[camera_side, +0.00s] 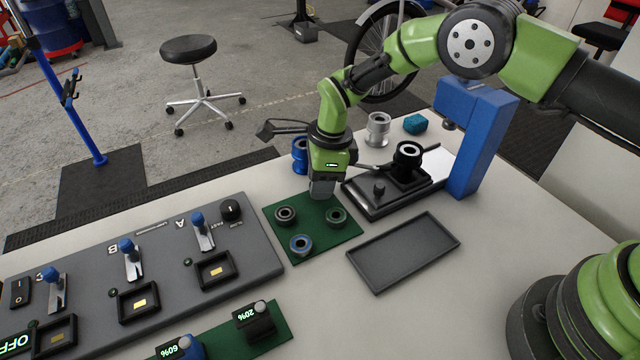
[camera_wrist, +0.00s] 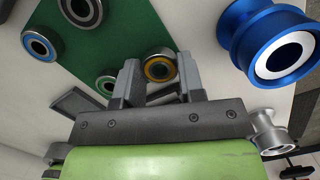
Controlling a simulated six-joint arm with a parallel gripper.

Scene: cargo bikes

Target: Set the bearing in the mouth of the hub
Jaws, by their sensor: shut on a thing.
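My gripper (camera_side: 323,192) is low over the back edge of the green mat (camera_side: 318,247). In the wrist view, its jaws (camera_wrist: 158,80) are shut on a bearing with an orange-yellow ring (camera_wrist: 159,67). The side view hides this bearing behind the jaws. A black hub (camera_side: 408,158) stands upright in the dark fixture under the blue press, right of my gripper, with its round mouth facing up. A blue hub (camera_side: 299,150) stands behind my gripper, partly hidden; it also shows in the wrist view (camera_wrist: 262,45). A silver hub (camera_side: 377,129) stands farther back.
Three other bearings lie on the mat: dark (camera_side: 285,215), green (camera_side: 336,215) and blue (camera_side: 301,244). The blue press (camera_side: 478,140) rises beside the fixture (camera_side: 385,207). An empty dark tray (camera_side: 405,252) lies in front. A switch panel (camera_side: 165,265) fills the left.

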